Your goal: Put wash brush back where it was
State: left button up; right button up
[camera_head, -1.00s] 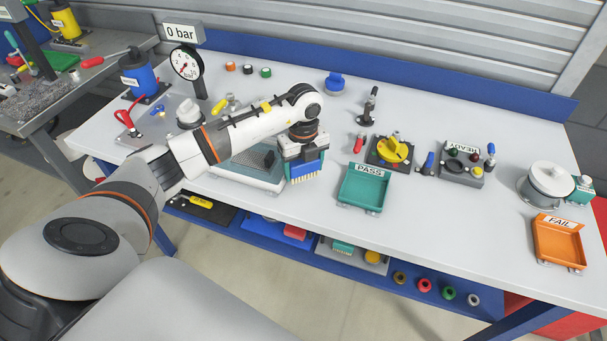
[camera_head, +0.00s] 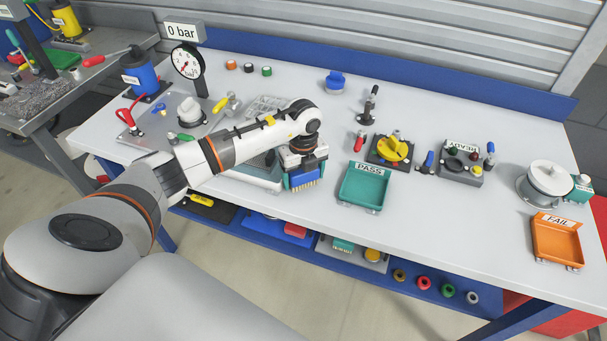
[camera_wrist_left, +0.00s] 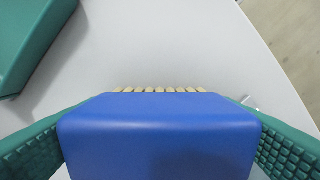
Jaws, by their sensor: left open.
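The wash brush (camera_head: 304,181) is a blue block with a row of pale bristles pointing down, near the table's front edge, left of the green PASS tray. In the left wrist view the blue block (camera_wrist_left: 158,138) fills the lower middle, with the bristle tips showing beyond it. My left gripper (camera_head: 305,175) is open, with its teal fingers on either side of the brush. I cannot tell whether the bristles touch the table. My right gripper is not in view.
The green PASS tray (camera_head: 364,188) stands close to the right of the brush. A light tray-like fixture (camera_head: 250,178) lies just left, partly behind my arm. A yellow-knobbed unit (camera_head: 392,150) and the orange FAIL tray (camera_head: 558,242) are farther right.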

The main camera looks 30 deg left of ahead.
pick_arm(q)
notch_tip(320, 180, up, 11)
jog(key=b, duration=0.3)
jog(key=shift+r, duration=0.65)
